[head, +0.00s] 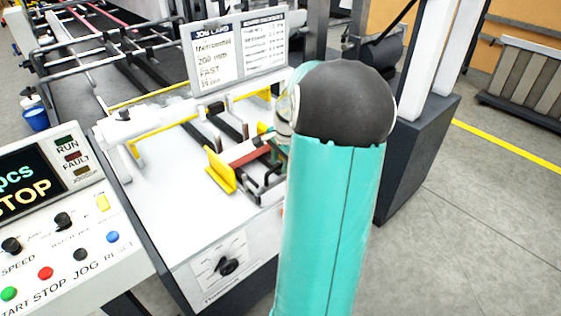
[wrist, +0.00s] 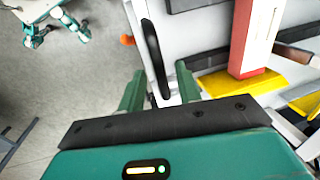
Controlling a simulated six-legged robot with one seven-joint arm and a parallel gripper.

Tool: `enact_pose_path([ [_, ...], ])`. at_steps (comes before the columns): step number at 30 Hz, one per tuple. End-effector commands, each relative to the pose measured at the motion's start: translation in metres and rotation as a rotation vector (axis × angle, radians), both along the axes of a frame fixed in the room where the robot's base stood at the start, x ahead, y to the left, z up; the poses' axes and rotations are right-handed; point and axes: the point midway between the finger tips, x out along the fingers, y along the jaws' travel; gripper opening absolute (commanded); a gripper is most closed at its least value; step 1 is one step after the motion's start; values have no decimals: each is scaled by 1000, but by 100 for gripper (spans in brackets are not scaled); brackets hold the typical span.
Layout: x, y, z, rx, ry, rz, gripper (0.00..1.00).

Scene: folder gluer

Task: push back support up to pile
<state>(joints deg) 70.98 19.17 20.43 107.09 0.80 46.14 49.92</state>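A yellow angled bracket (head: 222,172), which looks like the back support, stands on the white feeder table. A red-brown block (head: 250,152) lies just behind it; I cannot tell whether this is the pile. In the wrist view a red and white block (wrist: 257,40) ends at a yellow plate (wrist: 243,83). My gripper (wrist: 160,88) has its two teal fingers spread apart. The yellow plate is to the right of the fingers. In the head view my arm hides the gripper and the table's right part.
A job card (head: 238,52) stands behind the table. A control panel (head: 55,215) with buttons is at left. A black dial (head: 228,266) is on the table's front face. An orange knob (wrist: 127,40) is left of the disc. Open floor (head: 480,230) lies at right.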

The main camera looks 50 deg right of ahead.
Motion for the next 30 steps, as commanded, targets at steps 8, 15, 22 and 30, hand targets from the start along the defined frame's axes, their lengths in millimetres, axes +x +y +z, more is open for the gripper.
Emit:
enact_pose_path([
  [8, 0, 0, 0, 0, 0, 0, 18],
  [15, 0, 0, 0, 0, 0, 0, 0],
  [22, 13, -3, 0, 0, -1, 2, 0],
  [30, 64, -14, 0, 0, -2, 5, 0],
])
